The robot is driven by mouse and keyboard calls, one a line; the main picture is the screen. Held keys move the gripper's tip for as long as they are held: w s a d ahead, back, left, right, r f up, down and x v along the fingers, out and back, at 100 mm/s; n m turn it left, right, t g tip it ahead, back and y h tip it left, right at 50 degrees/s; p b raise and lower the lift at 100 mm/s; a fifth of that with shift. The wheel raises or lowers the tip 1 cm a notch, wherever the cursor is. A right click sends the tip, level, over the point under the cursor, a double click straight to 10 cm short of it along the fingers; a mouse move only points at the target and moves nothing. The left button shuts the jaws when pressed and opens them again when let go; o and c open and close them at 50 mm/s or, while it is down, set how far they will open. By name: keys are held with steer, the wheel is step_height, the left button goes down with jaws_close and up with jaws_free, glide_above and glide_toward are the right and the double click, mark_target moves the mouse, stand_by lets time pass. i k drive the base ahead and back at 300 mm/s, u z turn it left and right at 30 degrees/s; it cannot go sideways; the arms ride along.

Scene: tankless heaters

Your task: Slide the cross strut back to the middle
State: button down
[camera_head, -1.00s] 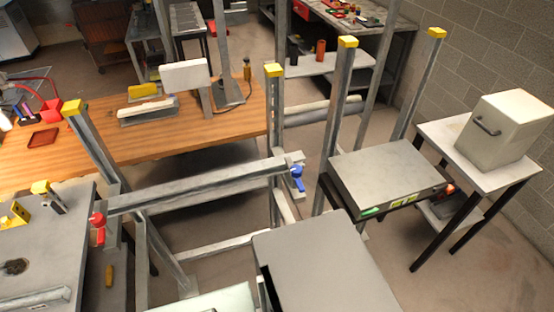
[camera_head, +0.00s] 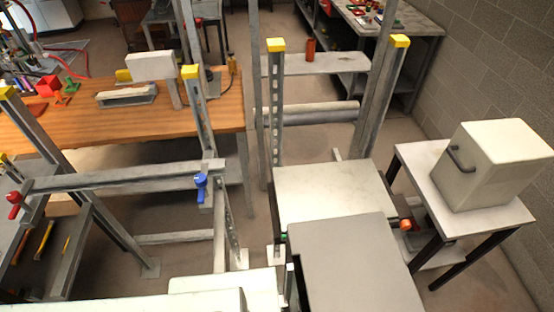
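The cross strut (camera_head: 115,178) is a long grey metal bar lying level between two upright posts at the left. A red clamp knob (camera_head: 14,203) sits at its left end and a blue clamp knob (camera_head: 200,186) at its right end. The right post (camera_head: 198,110) has a yellow cap. The left post (camera_head: 55,170) leans in the picture and also has a yellow cap. No gripper fingers show in this view, so I cannot see my gripper relative to the strut.
A wooden bench (camera_head: 170,118) stands behind the strut. A pale flat-topped box (camera_head: 325,192) is right of the frame, with a grey box (camera_head: 350,265) in front. A white cabinet (camera_head: 492,165) stands on a small table (camera_head: 410,165) at the right. Bare floor (camera_head: 185,215) shows beneath the strut.

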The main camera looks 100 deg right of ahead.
mark_target(186, 171)
steer(key=k, duration=0.35)
steer(key=u, duration=1.3)
steer(key=i, duration=1.65)
steer(key=z, duration=3.75)
steer(key=i, duration=0.5)
steer(key=u, duration=0.05)
